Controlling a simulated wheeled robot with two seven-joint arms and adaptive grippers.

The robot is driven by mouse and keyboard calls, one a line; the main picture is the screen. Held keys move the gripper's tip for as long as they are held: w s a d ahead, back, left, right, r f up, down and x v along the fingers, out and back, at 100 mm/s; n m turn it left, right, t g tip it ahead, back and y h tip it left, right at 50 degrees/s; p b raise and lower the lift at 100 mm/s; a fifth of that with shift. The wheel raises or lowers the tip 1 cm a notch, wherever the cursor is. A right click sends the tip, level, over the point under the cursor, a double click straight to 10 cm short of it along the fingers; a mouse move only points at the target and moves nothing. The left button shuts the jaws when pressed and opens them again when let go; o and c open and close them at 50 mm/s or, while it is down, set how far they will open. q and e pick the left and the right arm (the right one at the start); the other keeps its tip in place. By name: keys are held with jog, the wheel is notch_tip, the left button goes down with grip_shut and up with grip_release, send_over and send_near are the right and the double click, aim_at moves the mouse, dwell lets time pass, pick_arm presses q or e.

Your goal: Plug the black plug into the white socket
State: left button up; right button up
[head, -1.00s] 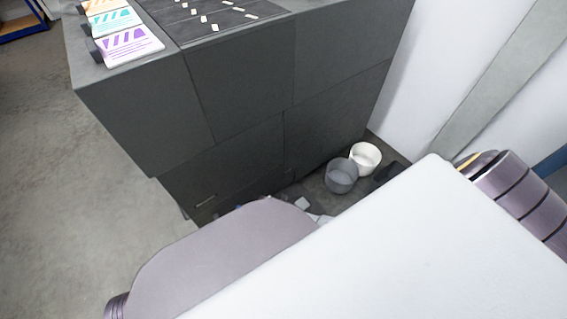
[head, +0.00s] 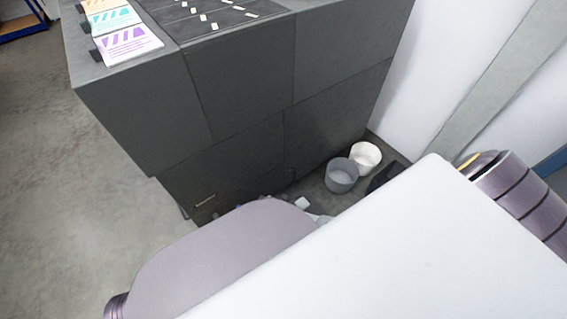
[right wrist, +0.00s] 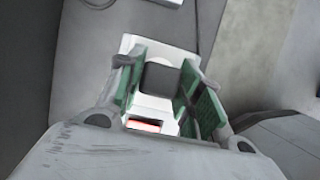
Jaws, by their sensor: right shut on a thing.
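In the right wrist view, my right gripper (right wrist: 157,72) has its green-padded fingers shut on the black plug (right wrist: 160,79), a dark block with rounded corners. The white socket (right wrist: 129,44) shows behind and around the plug and has a red-lit switch (right wrist: 144,125) toward the bottom of the picture. The plug overlaps the socket in this view. I cannot tell whether they touch, as the plug's pins and the socket's holes are hidden. My left gripper is in neither view. The head view does not show the plug, the socket or my right gripper clearly.
A dark grey cabinet (head: 240,90) bears coloured cards (head: 128,42) and small white pieces. A grey pot (head: 342,176) and a white pot (head: 366,157) stand beyond my arm, near the white wall (head: 450,60). Another white item (right wrist: 166,2) with a cable is at the top edge.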

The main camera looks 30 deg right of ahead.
jog(key=o, duration=0.8)
jog(key=o, duration=0.5)
jog(key=shift+o, duration=0.2)
